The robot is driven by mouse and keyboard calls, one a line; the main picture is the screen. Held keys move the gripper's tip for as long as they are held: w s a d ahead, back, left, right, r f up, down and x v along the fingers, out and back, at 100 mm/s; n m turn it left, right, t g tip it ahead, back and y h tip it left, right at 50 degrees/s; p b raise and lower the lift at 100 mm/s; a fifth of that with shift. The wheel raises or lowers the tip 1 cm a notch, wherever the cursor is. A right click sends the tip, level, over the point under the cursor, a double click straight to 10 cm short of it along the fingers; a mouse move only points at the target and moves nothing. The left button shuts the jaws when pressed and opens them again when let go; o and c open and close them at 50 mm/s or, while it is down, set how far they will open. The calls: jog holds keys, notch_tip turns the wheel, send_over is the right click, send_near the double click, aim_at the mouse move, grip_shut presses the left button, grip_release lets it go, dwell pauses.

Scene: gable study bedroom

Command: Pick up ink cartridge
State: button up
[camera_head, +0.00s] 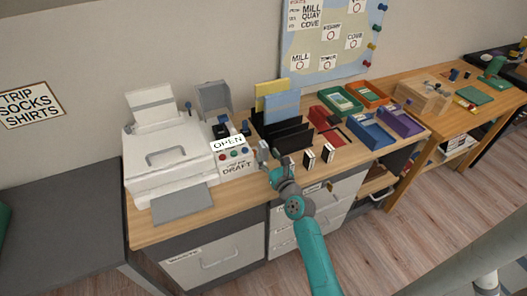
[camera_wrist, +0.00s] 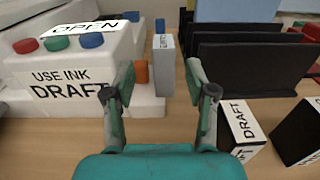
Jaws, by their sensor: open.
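Two black ink cartridges with white labels stand on the desk, one (camera_head: 309,158) left of the other (camera_head: 327,153). In the wrist view, the nearer one (camera_wrist: 238,132) reads DRAFT and stands just right of my right finger; the other (camera_wrist: 299,132) is cut by the right edge, its label hard to read. My gripper (camera_head: 268,168) is open at the desk's front; it also shows in the wrist view (camera_wrist: 159,70). A slim grey upright block (camera_wrist: 163,77) with a small label on top appears between the fingers, and I cannot tell how far ahead it is.
A white unit (camera_wrist: 62,85) with OPEN and USE INK DRAFT signs and coloured buttons stands at left. A white printer (camera_head: 165,160) is further left. A black file rack (camera_head: 290,135) stands behind the cartridges. Coloured trays (camera_head: 370,130) are to the right. Bare wood lies in front.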

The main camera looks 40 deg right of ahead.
aim_at(266, 152)
jog(key=shift+x, duration=2.55)
jog(key=shift+d, duration=0.2)
grip_shut()
